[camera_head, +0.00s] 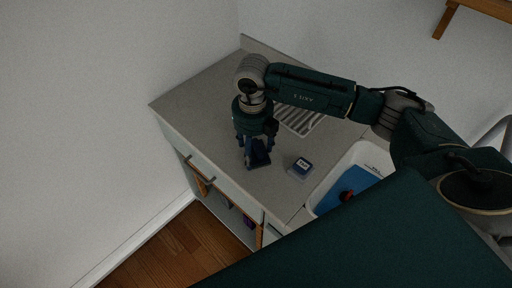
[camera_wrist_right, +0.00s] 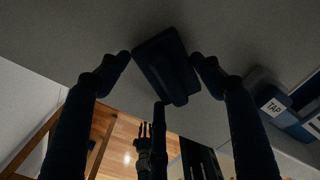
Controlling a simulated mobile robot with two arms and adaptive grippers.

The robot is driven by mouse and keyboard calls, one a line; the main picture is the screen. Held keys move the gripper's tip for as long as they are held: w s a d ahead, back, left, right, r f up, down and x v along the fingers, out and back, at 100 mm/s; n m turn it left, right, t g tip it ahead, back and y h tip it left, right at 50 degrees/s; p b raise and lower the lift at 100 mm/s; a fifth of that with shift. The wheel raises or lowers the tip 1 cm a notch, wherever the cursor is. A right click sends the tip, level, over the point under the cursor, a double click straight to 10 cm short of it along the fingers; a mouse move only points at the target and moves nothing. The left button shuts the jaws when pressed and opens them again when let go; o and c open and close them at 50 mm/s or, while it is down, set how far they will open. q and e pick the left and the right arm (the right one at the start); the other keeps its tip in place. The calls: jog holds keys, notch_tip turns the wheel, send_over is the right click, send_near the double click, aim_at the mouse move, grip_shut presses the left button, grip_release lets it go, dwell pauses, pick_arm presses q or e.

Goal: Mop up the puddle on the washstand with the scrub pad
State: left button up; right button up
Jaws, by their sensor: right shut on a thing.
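My right gripper (camera_head: 257,152) points down over the front part of the grey washstand top (camera_head: 200,105). It is shut on a dark blue scrub pad (camera_head: 259,160), which is at or just above the surface; contact is hard to tell. In the right wrist view the pad (camera_wrist_right: 167,66) sits between the two fingertips, looking nearly black in shadow. I cannot make out a puddle on the washstand; the gripper and arm hide part of the top.
A ribbed tray (camera_head: 299,119) lies behind, partly under my arm. The top's left part looks clear.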

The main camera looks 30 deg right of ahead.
jog(key=shift+r, duration=0.1)
jog(key=shift+r+p, duration=2.45)
jog(key=shift+r, duration=1.55)
jog(key=s+a+r+m+b, duration=0.2)
jog(key=s+m, duration=0.3)
jog(key=m, duration=1.2)
jog(key=s+a+r+m+b, duration=0.1)
jog(key=s+r+m, duration=0.4)
jog(key=m, duration=1.1)
jog(key=shift+s+a+m+b, duration=0.4)
jog(key=shift+s+b, duration=0.25)
jog(key=shift+s, duration=0.15)
